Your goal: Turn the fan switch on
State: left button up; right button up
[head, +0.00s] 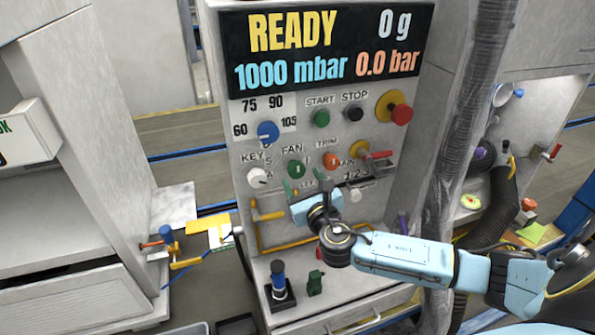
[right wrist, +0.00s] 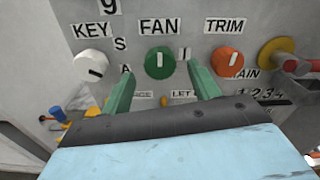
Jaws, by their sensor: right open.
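The fan switch (head: 296,169) is a round green knob with a pale pointer mark, under the label FAN on the grey control panel (head: 237,130). In the right wrist view the fan switch (right wrist: 160,63) sits just beyond and between my fingertips, its mark close to upright. My right gripper (head: 304,186) is open and empty, right below and in front of the knob. In the right wrist view its two green fingers (right wrist: 158,72) are spread to either side of the knob. I cannot tell whether they touch it. My left gripper is not in view.
The white key knob (right wrist: 92,64) is left of the fan switch, and the orange trim knob (right wrist: 226,61) is right of it. A red-handled yellow valve (head: 376,154) juts out further right. A grey hose (head: 455,140) hangs right of the panel.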

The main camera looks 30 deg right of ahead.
aim_at(298, 173)
jog(key=shift+x, duration=2.15)
jog(key=shift+c, duration=0.3)
jog(key=c, duration=0.9)
